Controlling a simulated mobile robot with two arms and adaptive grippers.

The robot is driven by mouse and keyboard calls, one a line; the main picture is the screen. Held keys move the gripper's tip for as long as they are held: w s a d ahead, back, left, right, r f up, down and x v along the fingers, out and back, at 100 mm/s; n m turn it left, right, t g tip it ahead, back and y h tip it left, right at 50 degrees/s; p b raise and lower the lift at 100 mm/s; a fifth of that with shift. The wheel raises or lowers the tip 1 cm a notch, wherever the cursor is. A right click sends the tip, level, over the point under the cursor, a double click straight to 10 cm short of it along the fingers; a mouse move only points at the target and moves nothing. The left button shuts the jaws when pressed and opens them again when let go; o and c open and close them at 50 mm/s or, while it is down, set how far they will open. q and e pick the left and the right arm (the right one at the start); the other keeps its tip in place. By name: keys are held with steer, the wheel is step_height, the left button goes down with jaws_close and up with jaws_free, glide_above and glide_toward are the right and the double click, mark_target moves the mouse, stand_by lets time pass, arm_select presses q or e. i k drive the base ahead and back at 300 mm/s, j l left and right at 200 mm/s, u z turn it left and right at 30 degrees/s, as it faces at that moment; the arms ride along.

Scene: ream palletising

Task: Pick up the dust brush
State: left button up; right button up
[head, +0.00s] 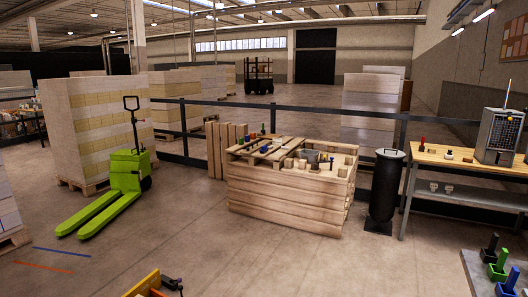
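I cannot single out the dust brush with certainty. A small upright item with a reddish-brown top (423,141) stands on the left end of the wooden workbench (455,163); it is too small to name. Several small items, too small to tell apart, lie on the wooden pallet stack (285,194) in the middle. Neither gripper can be made out. A small dark shape (172,284) shows at the bottom edge beside an orange-yellow object (143,284); I cannot tell what it is.
A green pallet jack (127,170) stands at left before tall ream stacks (98,135). A dark bin (385,187) stands between the pallet stack and the workbench. Black, green and blue handled items (497,268) sit at the lower right. The floor (200,235) in front is clear.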

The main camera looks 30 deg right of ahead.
mark_target(264, 150)
steer(key=i+l+z, duration=0.1)
steer(key=i+z, duration=0.35)
steer(key=i, duration=0.6)
steer(key=i+l+z, duration=0.2)
steer(key=i+z, duration=0.2)
steer(key=i, duration=0.35)
steer(key=i+z, duration=0.45)
steer(key=i, duration=0.25)
steer(key=i+j+z, duration=0.4)
steer(key=i, duration=0.35)
steer(key=l, duration=0.1)
